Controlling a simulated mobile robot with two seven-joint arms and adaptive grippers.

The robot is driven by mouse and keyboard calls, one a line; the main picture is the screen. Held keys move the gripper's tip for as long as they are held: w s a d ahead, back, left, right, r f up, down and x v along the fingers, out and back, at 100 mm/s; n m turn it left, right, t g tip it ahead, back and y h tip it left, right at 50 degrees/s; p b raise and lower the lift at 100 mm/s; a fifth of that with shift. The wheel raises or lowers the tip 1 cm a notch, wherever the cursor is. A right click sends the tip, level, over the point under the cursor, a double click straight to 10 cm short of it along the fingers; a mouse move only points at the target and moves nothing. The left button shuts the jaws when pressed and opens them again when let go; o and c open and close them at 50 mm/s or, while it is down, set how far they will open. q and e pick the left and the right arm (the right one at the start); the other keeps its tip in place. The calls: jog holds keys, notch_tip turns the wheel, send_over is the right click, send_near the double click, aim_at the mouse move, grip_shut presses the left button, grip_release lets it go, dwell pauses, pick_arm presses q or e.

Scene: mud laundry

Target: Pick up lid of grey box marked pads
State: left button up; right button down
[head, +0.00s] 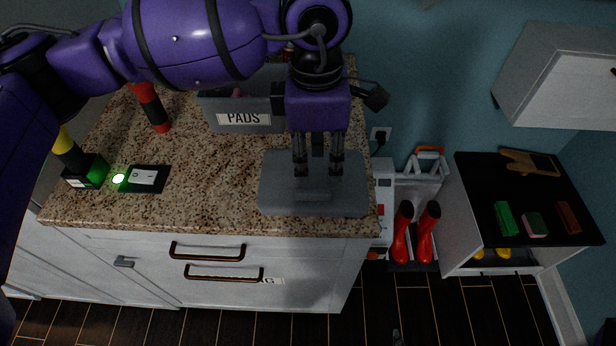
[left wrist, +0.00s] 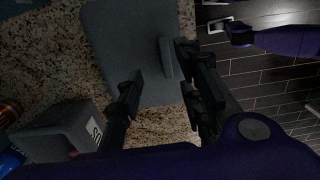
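The grey lid (head: 275,197) lies flat on the granite counter near its front edge, with a raised bar handle (head: 313,192). In the left wrist view the lid (left wrist: 115,45) and its handle (left wrist: 166,58) also show. The grey box marked PADS (head: 222,120) stands open behind it, partly hidden by my arm. My left gripper (head: 318,165) points down over the lid, open and empty. In the left wrist view its fingers (left wrist: 160,88) are spread wide, the handle beyond them toward the right finger. A purple part with a dark end at that view's upper right may be my right arm; its fingers are unclear.
A red and black cylinder (head: 152,108), a yellow and black item with a green light (head: 86,172) and a black tray (head: 146,180) are on the counter's left. Drawers (head: 215,265) are below. Red boots (head: 402,232) and a black-topped cabinet (head: 520,200) are at the right.

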aim_at(313, 192)
pick_arm(q)
jog(key=f, duration=0.5)
jog(key=f+p, duration=0.1)
jog(key=f, duration=0.2)
jog(key=shift+s+a, duration=0.3)
jog(key=shift+s, duration=0.1)
grip_shut()
